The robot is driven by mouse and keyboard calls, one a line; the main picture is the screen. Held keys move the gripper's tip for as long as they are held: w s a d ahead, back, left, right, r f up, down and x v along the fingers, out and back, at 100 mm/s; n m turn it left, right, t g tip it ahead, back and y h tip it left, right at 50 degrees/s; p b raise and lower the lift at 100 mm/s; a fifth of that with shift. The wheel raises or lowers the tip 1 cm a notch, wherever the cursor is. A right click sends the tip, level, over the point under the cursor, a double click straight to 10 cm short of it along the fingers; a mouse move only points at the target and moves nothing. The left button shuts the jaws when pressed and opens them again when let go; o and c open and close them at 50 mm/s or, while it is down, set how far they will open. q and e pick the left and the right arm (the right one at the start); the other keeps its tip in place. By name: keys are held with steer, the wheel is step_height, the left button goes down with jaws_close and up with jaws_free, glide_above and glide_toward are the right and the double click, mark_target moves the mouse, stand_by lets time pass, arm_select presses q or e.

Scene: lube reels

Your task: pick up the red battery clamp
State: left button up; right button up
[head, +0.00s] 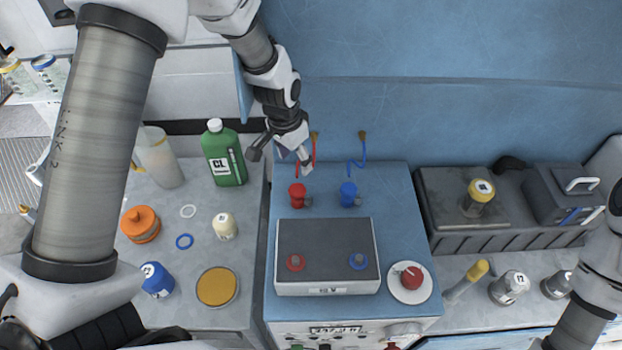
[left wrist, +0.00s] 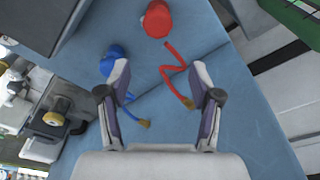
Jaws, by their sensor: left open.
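The red battery clamp (head: 297,194) stands on the blue bench behind the grey battery (head: 327,250), with a red cable behind it. It also shows at the top of the left wrist view (left wrist: 158,20). The blue clamp (head: 348,193) stands to its right in the head view and shows in the left wrist view (left wrist: 115,57). My left gripper (head: 281,160) is open and empty, above and behind the red clamp. In the left wrist view its fingers (left wrist: 161,76) are spread, with the red cable partly between them. My right gripper is out of view.
A green bottle (head: 224,154) stands left of the left gripper. A red knob on a white disc (head: 410,280) is right of the battery. Bottles, rings and lids lie on the left counter (head: 195,255). A blue wall (head: 440,90) rises behind the bench.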

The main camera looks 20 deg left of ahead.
mark_target(296, 189)
arm_select(q)
steer(key=f+b, duration=0.2)
steer(key=s+f+b, duration=0.1)
steer(key=f+b, duration=0.3)
steer(key=shift+s+f, duration=0.1)
steer(key=shift+s, duration=0.25)
steer(key=shift+w+f+p, duration=0.2)
steer(key=shift+w+f, duration=0.1)
steer(key=shift+f, duration=0.25)
steer(key=shift+w+f+p, duration=0.15)
steer(key=shift+w+f, duration=0.15)
steer(key=shift+f, duration=0.2)
step_height(296, 189, down, 3)
steer(key=shift+s+d+f+p, duration=0.1)
steer(key=shift+d+p, duration=0.05)
steer(key=shift+p, duration=0.85)
steer(key=shift+w+f, duration=0.15)
steer(key=shift+f, duration=0.45)
steer(key=shift+w+f, duration=0.15)
steer(key=shift+f, duration=0.4)
steer(key=shift+w+f, duration=0.15)
steer(key=shift+s+d, duration=0.1)
steer(key=shift+s, duration=0.1)
steer(key=c, duration=1.1)
steer(key=shift+c, duration=0.2)
